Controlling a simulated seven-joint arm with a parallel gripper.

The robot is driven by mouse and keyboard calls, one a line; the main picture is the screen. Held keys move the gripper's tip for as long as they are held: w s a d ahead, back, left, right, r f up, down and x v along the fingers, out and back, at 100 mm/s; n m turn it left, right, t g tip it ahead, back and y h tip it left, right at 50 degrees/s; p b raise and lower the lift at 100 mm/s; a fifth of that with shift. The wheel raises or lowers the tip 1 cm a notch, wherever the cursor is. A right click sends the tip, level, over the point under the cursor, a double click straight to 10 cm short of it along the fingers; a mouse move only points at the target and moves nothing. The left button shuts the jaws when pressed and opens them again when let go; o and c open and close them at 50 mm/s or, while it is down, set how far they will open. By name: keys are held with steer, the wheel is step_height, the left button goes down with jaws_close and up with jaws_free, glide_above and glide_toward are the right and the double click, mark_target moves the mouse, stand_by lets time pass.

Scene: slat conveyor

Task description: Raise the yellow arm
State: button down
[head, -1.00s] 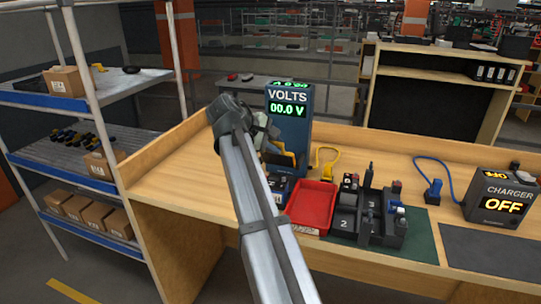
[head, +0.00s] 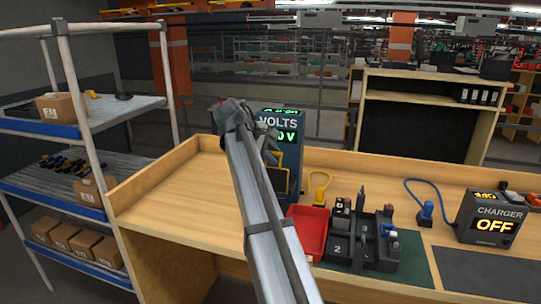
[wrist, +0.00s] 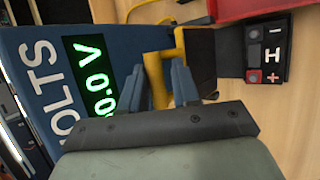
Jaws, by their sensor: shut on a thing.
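The blue voltage tester (head: 291,160) stands at the back of the bench, and its green display shows a zero reading. The yellow arm (head: 281,181) is on the tester's front, partly hidden by my arm in the head view. In the wrist view, the yellow arm (wrist: 160,62) runs between the blue finger pads of my gripper (wrist: 166,85). My gripper (head: 271,157) is shut on it close to the tester's face. A dark battery (wrist: 266,52) with a red plus mark lies beside the yellow arm in the wrist view.
A red tray (head: 318,210) stands right of my arm. Right of it is a dark battery rack (head: 345,250), then a blue plug (head: 426,213) and a charger (head: 491,218) reading OFF. A yellow loop (head: 320,183) stands behind the tray. The bench's left side is clear.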

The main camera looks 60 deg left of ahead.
steer(key=shift+w+a+f, duration=0.2)
steer(key=shift+w+a, duration=0.1)
steer(key=shift+w, duration=0.2)
steer(key=c, duration=1.3)
jaws_free()
steer(key=shift+c, duration=0.2)
steer(key=shift+w, duration=0.1)
steer(key=v, duration=1.4)
steer(key=shift+s, duration=0.4)
steer(key=shift+w+d+f, duration=0.1)
